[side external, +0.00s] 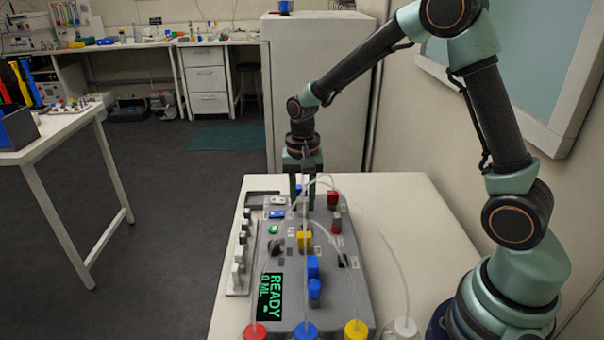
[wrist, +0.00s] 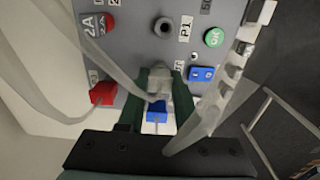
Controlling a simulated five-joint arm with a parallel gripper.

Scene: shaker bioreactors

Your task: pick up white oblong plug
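My gripper (wrist: 161,74) has its two dark green fingers apart, pointing down over the far end of the grey device. In the wrist view a pale whitish piece (wrist: 160,80) shows between the fingertips. It may be the white oblong plug, but its outline is unclear and I cannot tell whether the fingers touch it. A blue plug (wrist: 157,110) with a thin tube sits between the fingers, nearer the palm. In the side view my gripper (side external: 301,205) is at the device's back edge, and its fingers partly hide what is between them.
The grey device (side external: 325,290) has red (side external: 333,198), yellow (side external: 304,240) and blue (side external: 313,268) plugs. Loose clear tubes arch over it and cross near my gripper. A rack with white pieces (side external: 238,268) stands along its left.

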